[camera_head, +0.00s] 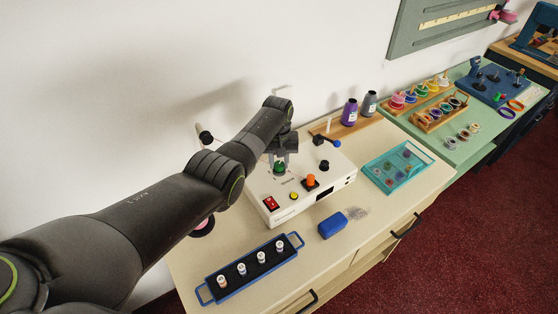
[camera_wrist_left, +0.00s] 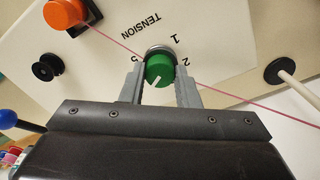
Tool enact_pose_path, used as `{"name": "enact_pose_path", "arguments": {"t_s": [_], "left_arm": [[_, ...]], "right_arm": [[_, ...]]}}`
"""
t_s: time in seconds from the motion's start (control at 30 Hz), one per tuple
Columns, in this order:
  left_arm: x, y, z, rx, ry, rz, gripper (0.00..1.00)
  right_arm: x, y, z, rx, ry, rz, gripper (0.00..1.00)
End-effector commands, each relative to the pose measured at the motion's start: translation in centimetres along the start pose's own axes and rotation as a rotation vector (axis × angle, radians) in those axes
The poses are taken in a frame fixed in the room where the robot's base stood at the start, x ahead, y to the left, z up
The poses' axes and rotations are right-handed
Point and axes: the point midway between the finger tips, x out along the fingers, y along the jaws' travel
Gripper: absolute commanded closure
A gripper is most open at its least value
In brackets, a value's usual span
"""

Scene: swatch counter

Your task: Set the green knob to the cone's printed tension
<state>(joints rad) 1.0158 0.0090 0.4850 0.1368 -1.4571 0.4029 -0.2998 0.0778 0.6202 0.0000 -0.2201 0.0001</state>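A white machine (camera_head: 330,173) stands on the counter with the green knob (camera_head: 279,168) on its top. In the left wrist view the green knob (camera_wrist_left: 160,69) has a white pointer mark toward the lower left of the picture. The printed 1, 2 and 5 show around it beside the word TENSION; other numerals are hidden. My left gripper (camera_wrist_left: 160,78) has one finger on each side of the knob, apparently touching it. A purple cone (camera_head: 350,112) and a grey cone (camera_head: 369,104) stand behind the machine; their labels are too small to read. My right gripper is out of view.
An orange knob (camera_head: 311,181), red switch (camera_head: 270,203) and black knob (camera_head: 324,165) are on the machine. A pink thread (camera_wrist_left: 120,47) passes close to the green knob. A blue rack (camera_head: 247,268), blue brush (camera_head: 333,225) and teal tray (camera_head: 397,167) lie nearby.

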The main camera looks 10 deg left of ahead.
Motion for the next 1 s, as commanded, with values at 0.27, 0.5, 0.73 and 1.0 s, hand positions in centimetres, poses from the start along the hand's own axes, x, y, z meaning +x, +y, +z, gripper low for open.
{"name": "enact_pose_path", "arguments": {"t_s": [0.27,0.5,0.73,1.0], "left_arm": [[-0.1,0.0,-0.1,-0.001,0.002,0.0,0.5],[-0.3,0.0,-0.1,-0.001,0.002,0.001,0.5],[-2.5,0.0,-0.1,-0.001,0.004,0.001,0.5],[-7.3,0.0,-0.2,-0.001,0.007,0.002,0.5]], "right_arm": [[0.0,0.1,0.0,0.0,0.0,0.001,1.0],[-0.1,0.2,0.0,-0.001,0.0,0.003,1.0],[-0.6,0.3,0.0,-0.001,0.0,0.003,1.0],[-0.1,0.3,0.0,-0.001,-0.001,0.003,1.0]]}}
